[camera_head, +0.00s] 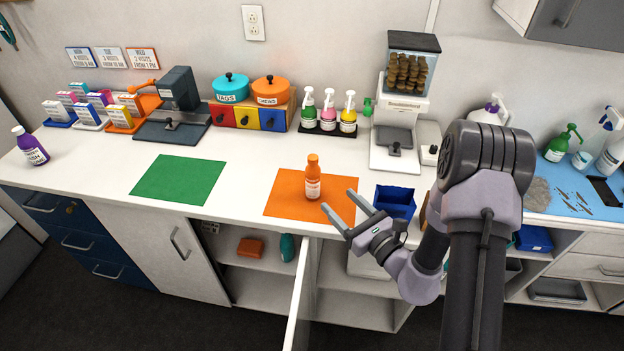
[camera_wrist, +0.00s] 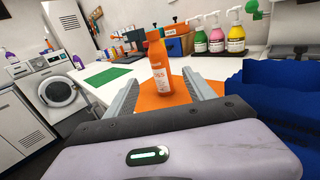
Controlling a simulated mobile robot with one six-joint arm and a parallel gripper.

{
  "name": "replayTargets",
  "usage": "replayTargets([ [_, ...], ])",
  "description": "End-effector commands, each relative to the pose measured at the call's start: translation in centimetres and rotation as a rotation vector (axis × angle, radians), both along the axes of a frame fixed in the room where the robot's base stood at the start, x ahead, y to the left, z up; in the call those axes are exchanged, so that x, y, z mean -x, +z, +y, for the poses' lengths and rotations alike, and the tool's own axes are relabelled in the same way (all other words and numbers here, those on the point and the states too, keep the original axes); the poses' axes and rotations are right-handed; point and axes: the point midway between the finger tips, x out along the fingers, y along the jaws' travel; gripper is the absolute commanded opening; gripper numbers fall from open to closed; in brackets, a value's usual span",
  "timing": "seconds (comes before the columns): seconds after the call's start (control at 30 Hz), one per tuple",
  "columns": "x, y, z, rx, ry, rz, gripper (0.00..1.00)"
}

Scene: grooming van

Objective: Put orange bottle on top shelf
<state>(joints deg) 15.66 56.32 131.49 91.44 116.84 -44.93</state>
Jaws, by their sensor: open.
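The orange bottle (camera_head: 313,178) stands upright on the orange mat (camera_head: 288,203) on the white counter. In the wrist view the orange bottle (camera_wrist: 159,62) is ahead of my gripper (camera_wrist: 166,92), seen between its two fingers. My gripper (camera_head: 338,213) is open and empty, near the front right edge of the orange mat, with its fingers pointing toward the bottle. A gap shows between the fingertips and the bottle in the head view.
A blue bin (camera_head: 395,202) stands just right of my gripper. A green mat (camera_head: 178,180) lies to the left, with bare counter around it. Pump bottles (camera_head: 328,113) and a treat dispenser (camera_head: 400,112) stand at the back. An open cabinet door (camera_head: 298,297) juts out below.

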Motion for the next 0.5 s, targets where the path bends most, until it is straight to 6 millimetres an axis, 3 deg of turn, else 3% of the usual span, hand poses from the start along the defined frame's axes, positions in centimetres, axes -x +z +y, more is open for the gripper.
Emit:
replayTargets([
  [0.2, -5.4, 0.0, 4.0, 0.002, 0.010, -0.006, 0.63],
  [0.5, -9.5, 0.1, 6.7, -0.001, 0.011, -0.004, 0.63],
])
